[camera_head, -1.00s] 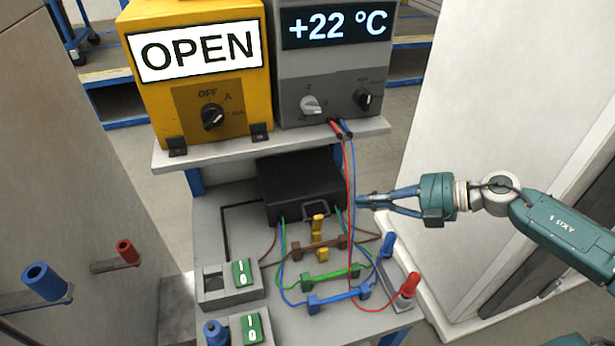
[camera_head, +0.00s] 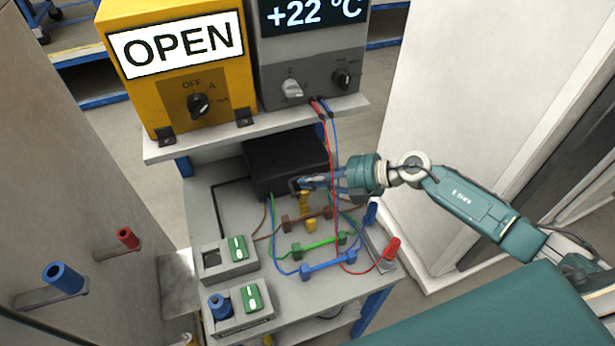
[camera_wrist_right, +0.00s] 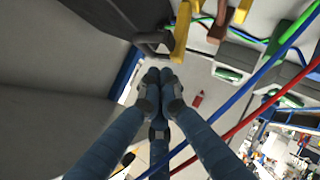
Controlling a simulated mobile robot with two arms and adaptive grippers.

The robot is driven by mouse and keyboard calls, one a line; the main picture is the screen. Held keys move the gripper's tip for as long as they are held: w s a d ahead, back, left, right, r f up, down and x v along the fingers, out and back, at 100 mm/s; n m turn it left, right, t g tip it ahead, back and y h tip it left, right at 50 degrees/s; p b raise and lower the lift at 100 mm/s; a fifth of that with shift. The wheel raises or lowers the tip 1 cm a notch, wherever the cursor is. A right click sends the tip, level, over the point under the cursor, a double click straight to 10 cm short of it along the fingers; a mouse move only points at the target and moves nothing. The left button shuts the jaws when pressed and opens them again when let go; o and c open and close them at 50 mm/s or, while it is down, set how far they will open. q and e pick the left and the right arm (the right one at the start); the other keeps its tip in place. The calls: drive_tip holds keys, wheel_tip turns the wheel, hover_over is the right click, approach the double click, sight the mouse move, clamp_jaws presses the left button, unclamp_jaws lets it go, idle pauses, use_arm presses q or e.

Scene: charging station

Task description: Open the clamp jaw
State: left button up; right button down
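The brown clamp (camera_head: 322,214) stands on the grey worktop below the black box (camera_head: 285,160). My right gripper (camera_head: 303,183) is at the box front, just above the upper yellow piece. In the right wrist view its fingertips (camera_wrist_right: 159,78) are together with nothing visible between them. A yellow piece (camera_wrist_right: 182,32) is just beyond the tips, beside the dark box handle (camera_wrist_right: 150,38); contact cannot be told. My left gripper is not in view.
Green (camera_head: 320,247) and blue (camera_head: 328,266) bars lie in front of the clamp. Red and blue cables hang close to my right gripper. Two switch boxes stand left. A shelf (camera_head: 260,128) with the yellow OPEN unit (camera_head: 175,95) and grey temperature unit is above.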

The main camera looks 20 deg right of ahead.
drive_tip(key=shift+w+f, duration=0.65)
drive_tip(key=shift+w, duration=0.05)
drive_tip(key=w, duration=0.3)
drive_tip(key=shift+w+f, duration=0.25)
drive_tip(key=shift+f, duration=0.05)
drive_tip(key=shift+s, duration=0.1)
